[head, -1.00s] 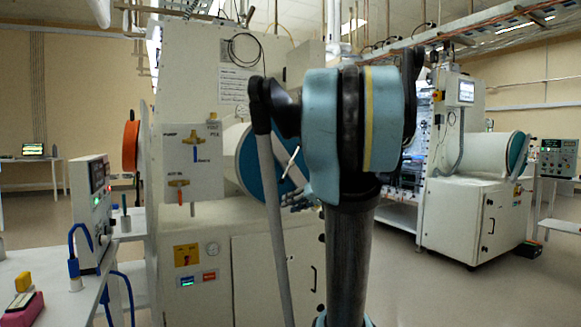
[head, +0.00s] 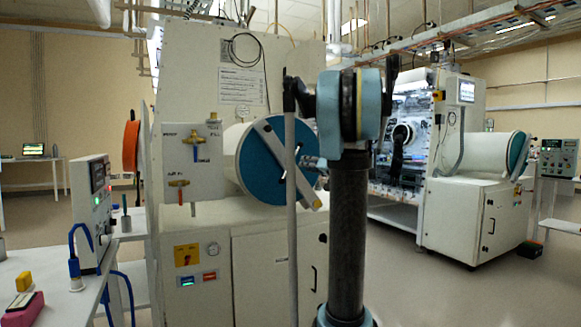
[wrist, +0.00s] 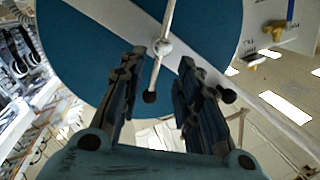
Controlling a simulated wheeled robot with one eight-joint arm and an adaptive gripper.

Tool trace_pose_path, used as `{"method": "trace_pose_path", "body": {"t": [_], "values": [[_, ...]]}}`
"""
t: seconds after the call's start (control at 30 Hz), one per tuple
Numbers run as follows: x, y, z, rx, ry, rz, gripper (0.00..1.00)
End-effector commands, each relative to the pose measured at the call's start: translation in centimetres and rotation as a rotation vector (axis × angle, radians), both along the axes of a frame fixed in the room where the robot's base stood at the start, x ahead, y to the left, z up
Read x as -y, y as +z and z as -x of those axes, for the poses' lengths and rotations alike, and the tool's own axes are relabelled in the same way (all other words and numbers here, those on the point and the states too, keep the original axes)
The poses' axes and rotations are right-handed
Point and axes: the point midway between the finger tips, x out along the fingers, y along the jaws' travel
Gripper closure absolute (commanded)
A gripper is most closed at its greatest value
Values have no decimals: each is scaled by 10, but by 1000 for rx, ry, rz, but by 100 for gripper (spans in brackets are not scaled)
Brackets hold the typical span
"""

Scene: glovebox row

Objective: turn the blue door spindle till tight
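The round blue door (head: 262,163) closes the end of a white cylinder on the near glovebox. A pale bar crosses it diagonally. In the wrist view the blue door (wrist: 85,50) fills the top, with the spindle (wrist: 162,47) at its middle: a metal hub with a thin cross rod ending in a dark knob. My gripper (wrist: 160,58) is open, its fingers on either side of the hub and the rod's lower half. I cannot tell whether either finger touches the rod.
A bench (head: 60,290) with a control box (head: 92,212) stands at the left. A second glovebox (head: 470,200) stands at the right, with open floor before it.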

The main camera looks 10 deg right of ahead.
Motion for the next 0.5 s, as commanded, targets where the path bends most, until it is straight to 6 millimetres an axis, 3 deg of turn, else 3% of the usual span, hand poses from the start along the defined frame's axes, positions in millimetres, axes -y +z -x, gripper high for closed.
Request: {"method": "trace_pose_path", "body": {"t": [0.5], "values": [[-47, 0, -76, -1, 2, 1, 69]]}}
